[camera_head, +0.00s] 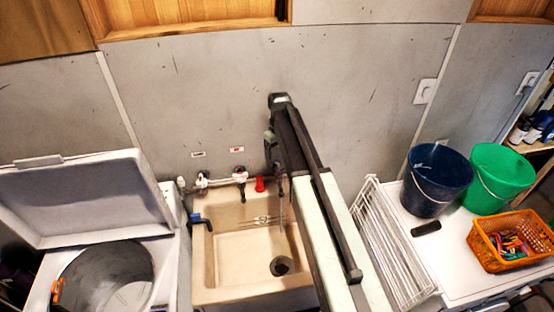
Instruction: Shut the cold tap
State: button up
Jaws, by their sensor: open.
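The beige sink (209,268) stands against the grey wall. White pipe fittings run along the wall above it, with a left valve (203,180) and a right valve (240,175). A blue lever-like piece (197,218) sits at the sink's left rim; I cannot tell whether it is the cold tap's handle. A small red piece (260,184) is at the back rim. My arm rises in front of the sink's right side and bends down at the wall. My gripper (280,186) is open near the back right of the sink, right of the red piece, its fingers partly hidden by my arm.
A washing machine with a raised lid (85,195) stands left of the sink. A white wire rack (385,240) is on the right. Beyond it are a dark blue bucket (437,180), a green bucket (500,178) and an orange basket (483,243) of pegs.

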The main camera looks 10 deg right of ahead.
aim_at(279, 171)
jog(key=shift+w+r, duration=0.2)
jog(key=shift+w, duration=0.2)
notch_tip(279, 171, down, 8)
jog(key=b, duration=0.8)
jog(key=shift+s+f, duration=0.1)
